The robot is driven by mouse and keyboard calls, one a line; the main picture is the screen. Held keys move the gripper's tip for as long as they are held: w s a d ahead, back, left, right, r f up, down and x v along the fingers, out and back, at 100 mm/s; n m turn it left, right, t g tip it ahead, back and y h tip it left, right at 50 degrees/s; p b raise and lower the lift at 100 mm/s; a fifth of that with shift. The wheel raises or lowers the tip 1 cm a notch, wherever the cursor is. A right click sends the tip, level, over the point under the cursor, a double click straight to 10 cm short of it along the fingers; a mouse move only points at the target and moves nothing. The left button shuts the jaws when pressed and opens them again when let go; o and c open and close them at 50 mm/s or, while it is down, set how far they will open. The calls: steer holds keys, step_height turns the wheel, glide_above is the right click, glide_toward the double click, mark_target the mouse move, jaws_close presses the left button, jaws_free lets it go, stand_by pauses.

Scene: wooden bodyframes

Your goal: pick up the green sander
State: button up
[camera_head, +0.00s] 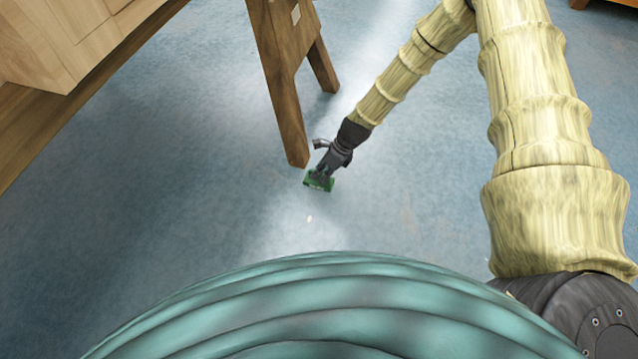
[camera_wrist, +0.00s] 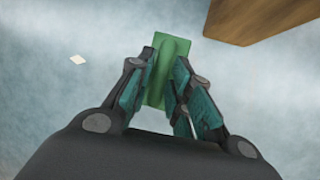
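The green sander (camera_head: 319,182) is on or close to the blue floor, near the foot of a wooden leg. In the wrist view the sander (camera_wrist: 170,48) is a flat green block with a raised grip along its middle. My gripper (camera_head: 324,174) points down at it from above. In the wrist view the fingertips of my gripper (camera_wrist: 165,75) lie on either side of the raised grip and cover parts of the block's edges. Whether the pads press on the grip does not show. The sander's underside is hidden.
A wooden trestle leg (camera_head: 280,90) stands just up and left of the sander; its wood (camera_wrist: 255,15) also shows at the wrist view's upper right. A wooden cabinet (camera_head: 60,40) is at the upper left. A small pale chip (camera_head: 309,218) lies nearby. The floor is otherwise mostly clear.

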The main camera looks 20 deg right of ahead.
steer(key=shift+a+f, duration=0.1)
steer(key=shift+f, duration=0.1)
jaws_close()
steer(key=shift+r, duration=0.1)
